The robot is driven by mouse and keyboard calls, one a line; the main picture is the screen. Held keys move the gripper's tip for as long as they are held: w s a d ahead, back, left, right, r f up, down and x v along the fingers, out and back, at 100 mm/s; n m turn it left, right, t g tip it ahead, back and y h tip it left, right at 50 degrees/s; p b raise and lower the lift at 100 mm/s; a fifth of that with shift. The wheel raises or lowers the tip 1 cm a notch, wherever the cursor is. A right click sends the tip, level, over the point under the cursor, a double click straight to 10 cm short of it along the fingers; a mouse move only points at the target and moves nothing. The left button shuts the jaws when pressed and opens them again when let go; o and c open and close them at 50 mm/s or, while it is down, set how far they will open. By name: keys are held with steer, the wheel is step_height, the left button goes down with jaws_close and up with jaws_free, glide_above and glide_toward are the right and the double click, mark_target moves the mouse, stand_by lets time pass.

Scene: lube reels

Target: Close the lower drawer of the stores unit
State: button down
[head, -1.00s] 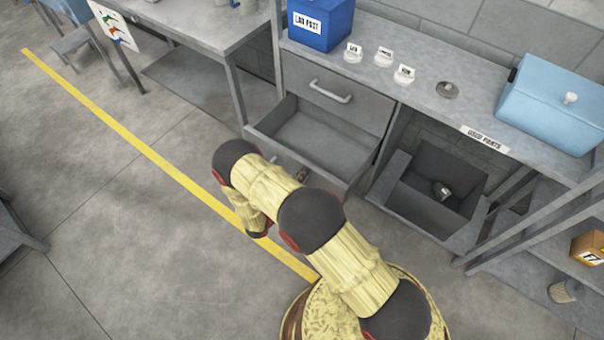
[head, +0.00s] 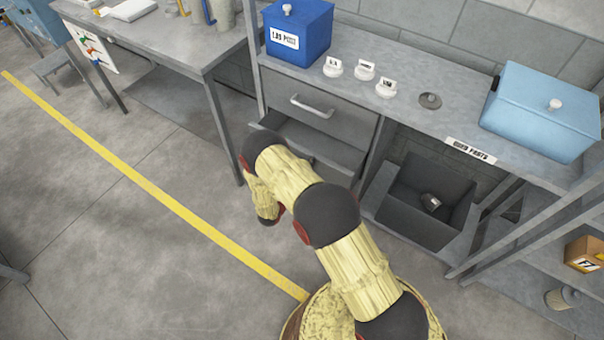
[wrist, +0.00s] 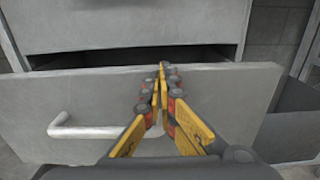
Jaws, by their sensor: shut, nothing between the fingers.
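The lower drawer (head: 322,146) of the grey stores unit stands part-way out below the shut upper drawer (head: 340,112). My arm covers part of it in the head view. In the wrist view, the lower drawer's front (wrist: 225,95) faces me, with a dark gap above its top edge. Its pale bar handle (wrist: 85,131) is left of my gripper. My gripper (wrist: 160,78) is shut and empty, its yellow fingertips at the drawer front, right of the handle. They seem to touch the front. The gripper is hidden in the head view.
The worktop (head: 455,105) carries a dark blue box (head: 300,38), white labelled holders and a light blue box (head: 540,105). Open floor (head: 130,230) lies to the left.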

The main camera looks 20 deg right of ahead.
steer(key=b+x, duration=0.1)
steer(key=x, duration=0.7)
steer(key=shift+w, duration=0.1)
stand_by(0.4)
